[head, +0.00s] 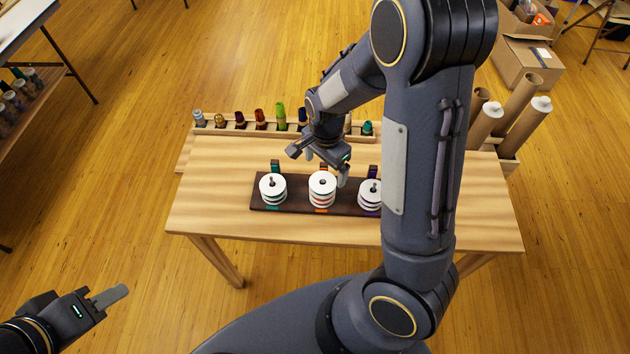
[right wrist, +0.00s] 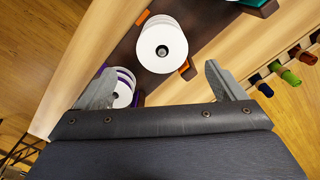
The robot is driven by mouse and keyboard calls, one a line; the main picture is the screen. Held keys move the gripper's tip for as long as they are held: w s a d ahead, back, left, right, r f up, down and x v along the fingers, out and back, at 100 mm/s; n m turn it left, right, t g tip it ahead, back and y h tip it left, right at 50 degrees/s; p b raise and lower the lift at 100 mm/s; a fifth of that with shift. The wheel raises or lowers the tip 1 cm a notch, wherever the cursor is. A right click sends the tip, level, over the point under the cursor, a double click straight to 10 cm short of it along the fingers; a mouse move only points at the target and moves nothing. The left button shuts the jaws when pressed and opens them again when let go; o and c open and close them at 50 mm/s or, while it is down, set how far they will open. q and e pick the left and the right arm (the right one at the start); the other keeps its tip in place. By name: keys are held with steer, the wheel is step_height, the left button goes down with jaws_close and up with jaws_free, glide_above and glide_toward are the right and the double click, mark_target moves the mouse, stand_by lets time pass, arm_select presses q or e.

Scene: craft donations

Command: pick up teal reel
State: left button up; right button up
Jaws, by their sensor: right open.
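White-flanged reels with teal edging (head: 272,188) are stacked on the left peg of a dark board (head: 297,203) on the table. A second teal-coloured item (head: 367,128) stands in the back rack, right of my right gripper. My right gripper (head: 319,164) is open and empty above the board's back edge, near the middle stack. In the right wrist view its open fingers (right wrist: 158,72) show with the middle white-topped stack (right wrist: 150,46) ahead; a teal patch (right wrist: 258,3) shows at the top edge. My left gripper (head: 122,293) is low at the left, away from the table; its opening is unclear.
An orange-marked stack (head: 322,190) and a purple-marked stack (head: 368,195) share the board. A rack (head: 225,127) of coloured spools lines the table's back. My right arm hides part of the table. Cardboard tubes (head: 520,95) stand at the right. The table's front left (head: 215,212) is clear.

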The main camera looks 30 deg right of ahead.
mark_target(323, 180)
steer(key=f, duration=0.6)
steer(key=shift+w+f+p, duration=0.2)
steer(key=shift+f+p, duration=0.1)
steer(key=shift+a, duration=0.1)
steer(key=c, duration=1.1)
steer(key=shift+o, duration=0.2)
steer(key=shift+r, duration=0.1)
